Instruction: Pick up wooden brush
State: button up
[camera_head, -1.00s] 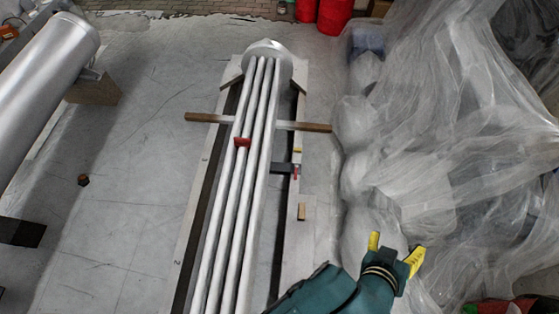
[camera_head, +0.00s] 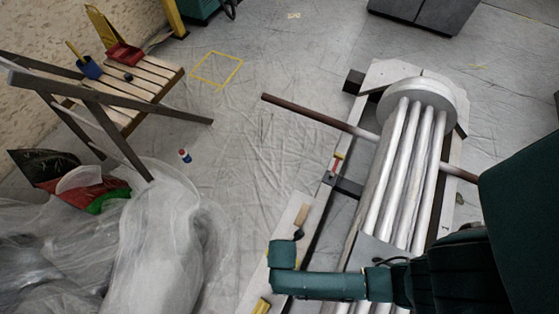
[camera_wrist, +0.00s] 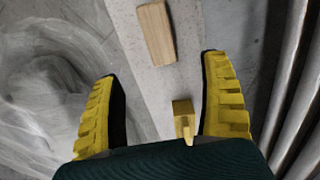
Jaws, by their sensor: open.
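A tan wooden block (camera_wrist: 155,33), perhaps the brush, lies on a pale board in the wrist view; no bristles show. It also appears on the board beside the metal tubes in the head view (camera_head: 302,213). My gripper (camera_wrist: 165,105) is open, its two yellow fingers apart, with the block beyond their tips. A smaller yellow-brown piece (camera_wrist: 182,115) shows between the fingers; I cannot tell what it is or whether it is touched. In the head view, my arm hides most of the gripper, with a yellow bit at the bottom edge.
The tube bundle (camera_head: 407,170) lies right of the board, with a rod (camera_head: 310,112) sticking out left. Crumpled clear plastic (camera_head: 160,240) covers the floor at lower left. A wooden chair (camera_head: 140,85) holds a red dustpan (camera_head: 125,52) and a blue-headed tool (camera_head: 89,67).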

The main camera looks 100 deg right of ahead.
notch_tip(320, 180, down, 9)
jog(key=b, duration=0.4)
jog(key=shift+r+b, duration=0.1)
jog(key=shift+b, duration=0.2)
jog(key=f+b, duration=0.4)
jog(key=f, duration=0.1)
jog(key=shift+s+d+f+b, duration=0.15)
jog(key=shift+d+f+b, duration=0.1)
jog(key=shift+b, duration=0.1)
jog(key=shift+r, duration=0.25)
jog(key=c, duration=1.3)
